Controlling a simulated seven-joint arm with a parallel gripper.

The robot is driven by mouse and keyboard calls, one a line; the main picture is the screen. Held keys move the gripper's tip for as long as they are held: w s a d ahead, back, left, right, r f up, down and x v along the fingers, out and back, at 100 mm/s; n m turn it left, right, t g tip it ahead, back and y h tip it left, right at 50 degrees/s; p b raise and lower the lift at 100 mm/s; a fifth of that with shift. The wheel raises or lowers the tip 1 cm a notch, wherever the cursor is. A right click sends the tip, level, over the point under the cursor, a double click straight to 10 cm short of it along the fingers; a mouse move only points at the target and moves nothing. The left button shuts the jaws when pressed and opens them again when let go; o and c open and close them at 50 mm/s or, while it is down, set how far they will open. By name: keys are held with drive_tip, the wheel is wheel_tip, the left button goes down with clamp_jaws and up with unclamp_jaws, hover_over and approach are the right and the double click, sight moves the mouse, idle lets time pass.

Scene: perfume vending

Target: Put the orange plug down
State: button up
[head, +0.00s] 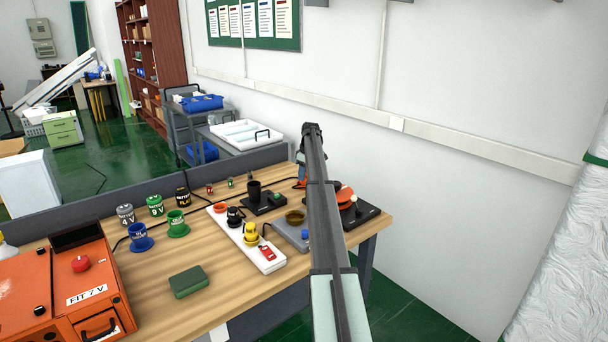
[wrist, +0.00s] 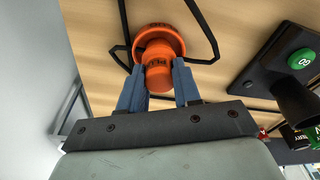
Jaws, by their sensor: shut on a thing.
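The orange plug (wrist: 158,45) has a wide round flange and a narrower end, with a black cord beside it. In the wrist view my gripper (wrist: 158,82) has its two blue fingers shut on the narrower end. In the head view the gripper (head: 302,165) is at the far end of the wooden table, partly hidden behind my arm. A bit of orange (head: 302,182) shows below it. I cannot tell whether the plug touches the table.
A black base with a green button (head: 276,196) and dark cup (head: 254,190) stands left of the gripper. A white power strip (head: 262,256) holds several plugs. Blue (head: 140,238) and green (head: 177,224) plugs stand left. An orange machine (head: 70,285) fills the near left. Bare wood lies around the green box (head: 188,281).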

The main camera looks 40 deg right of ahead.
drive_tip(key=shift+f, duration=0.15)
drive_tip(key=o, duration=1.1)
drive_tip(key=shift+c, duration=0.2)
wheel_tip(320, 180, up, 12)
drive_tip(key=s, duration=0.1)
drive_tip(key=shift+s+d, duration=0.35)
